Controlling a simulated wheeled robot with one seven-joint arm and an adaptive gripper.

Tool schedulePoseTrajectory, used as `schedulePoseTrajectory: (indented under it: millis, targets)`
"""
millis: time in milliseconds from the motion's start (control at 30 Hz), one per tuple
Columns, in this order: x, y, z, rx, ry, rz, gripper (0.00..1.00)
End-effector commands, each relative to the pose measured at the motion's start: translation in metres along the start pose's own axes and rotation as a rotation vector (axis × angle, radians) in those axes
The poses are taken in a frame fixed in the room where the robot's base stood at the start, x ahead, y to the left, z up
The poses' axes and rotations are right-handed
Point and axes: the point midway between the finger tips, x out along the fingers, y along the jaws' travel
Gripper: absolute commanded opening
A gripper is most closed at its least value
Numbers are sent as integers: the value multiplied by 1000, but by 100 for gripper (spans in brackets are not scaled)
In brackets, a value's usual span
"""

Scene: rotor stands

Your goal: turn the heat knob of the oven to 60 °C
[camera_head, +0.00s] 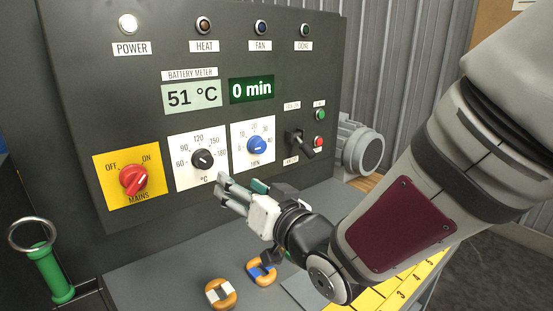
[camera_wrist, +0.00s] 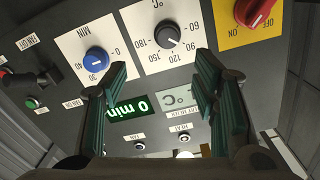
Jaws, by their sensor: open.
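The oven's heat knob (camera_head: 203,160) is a black dial on a white plate, marked from 60 at the left to 180 at the right. The knob also shows upside down in the wrist view (camera_wrist: 168,33). My gripper (camera_head: 238,188) is open and empty, in front of the panel, below and right of the heat knob. In the wrist view its two fingers (camera_wrist: 163,85) stand apart, with the knob seen beyond and between them. The temperature display (camera_head: 192,96) reads 51 °C.
The red mains knob (camera_head: 133,180) is left of the heat knob, its mark toward ON. The blue minutes knob (camera_head: 257,145) and a black lever (camera_head: 302,146) are to the right. Two orange-rimmed pieces (camera_head: 220,293) lie on the grey ledge below. A green-handled ring (camera_head: 50,268) stands at left.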

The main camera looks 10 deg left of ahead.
Motion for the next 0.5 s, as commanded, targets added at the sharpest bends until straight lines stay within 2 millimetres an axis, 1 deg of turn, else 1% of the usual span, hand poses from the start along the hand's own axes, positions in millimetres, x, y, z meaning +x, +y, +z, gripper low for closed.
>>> schedulePoseTrajectory:
  millis: [100, 167, 267, 367, 500]
  targets:
    - [4, -8, 2, 13, 17, -27, 54]
    - [8, -9, 1, 14, 21, -31, 54]
    - [18, -10, 1, 13, 19, -31, 54]
    - [35, -10, 0, 13, 20, -30, 54]
    - [63, -11, 0, 13, 19, -30, 54]
